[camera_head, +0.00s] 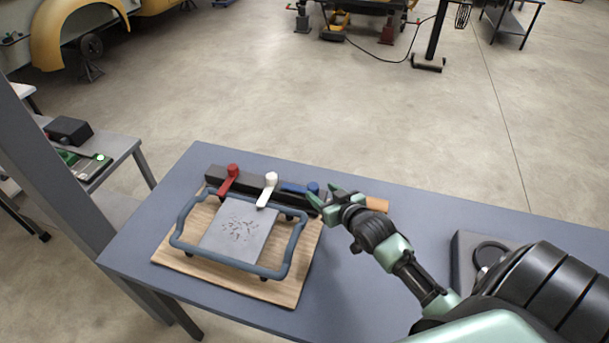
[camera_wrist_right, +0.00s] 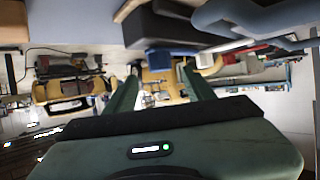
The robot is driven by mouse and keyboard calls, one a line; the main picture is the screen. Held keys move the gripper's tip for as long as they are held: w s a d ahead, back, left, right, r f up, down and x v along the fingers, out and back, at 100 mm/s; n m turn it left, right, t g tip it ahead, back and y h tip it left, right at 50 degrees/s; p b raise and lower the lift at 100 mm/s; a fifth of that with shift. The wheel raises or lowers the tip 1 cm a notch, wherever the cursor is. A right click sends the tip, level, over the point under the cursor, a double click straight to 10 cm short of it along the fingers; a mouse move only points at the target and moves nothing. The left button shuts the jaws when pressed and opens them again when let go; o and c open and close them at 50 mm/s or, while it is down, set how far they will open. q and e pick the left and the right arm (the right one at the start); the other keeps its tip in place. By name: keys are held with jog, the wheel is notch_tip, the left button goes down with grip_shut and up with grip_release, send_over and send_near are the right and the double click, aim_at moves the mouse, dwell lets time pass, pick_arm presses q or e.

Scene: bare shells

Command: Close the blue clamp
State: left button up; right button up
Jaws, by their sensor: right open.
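The blue clamp (camera_head: 297,188) is on the dark bar at the back of the wooden board. Its lever lies along the bar, unlike the red clamp (camera_head: 228,181) and white clamp (camera_head: 267,190), whose levers reach forward over the blue frame (camera_head: 180,228). My right gripper (camera_head: 322,198) is open and empty, just right of the blue clamp's knob. In the right wrist view a blue part (camera_wrist_right: 168,58), seemingly the clamp, shows just beyond the open fingertips (camera_wrist_right: 160,70). I cannot tell whether they touch it. My left gripper is not in view.
The wooden board (camera_head: 310,250) stands on the blue-grey table (camera_head: 350,290), with a grey speckled panel (camera_head: 240,233) inside the frame. A tan cylinder (camera_head: 377,204) shows behind my right wrist. A dark round item on a grey base (camera_head: 465,255) lies right. The table's middle front is clear.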

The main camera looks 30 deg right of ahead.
aim_at(314, 186)
jog(key=p+x, duration=0.1)
jog(key=x, duration=0.2)
jog(key=shift+w+r, duration=0.1)
jog(key=shift+w, duration=0.05)
jog(key=x, duration=0.2)
jog(key=shift+w+f, duration=0.2)
jog(key=shift+f, duration=0.05)
jog(key=shift+w+f, duration=0.1)
jog(key=shift+w, duration=0.1)
jog(key=shift+s, duration=0.1)
grip_shut()
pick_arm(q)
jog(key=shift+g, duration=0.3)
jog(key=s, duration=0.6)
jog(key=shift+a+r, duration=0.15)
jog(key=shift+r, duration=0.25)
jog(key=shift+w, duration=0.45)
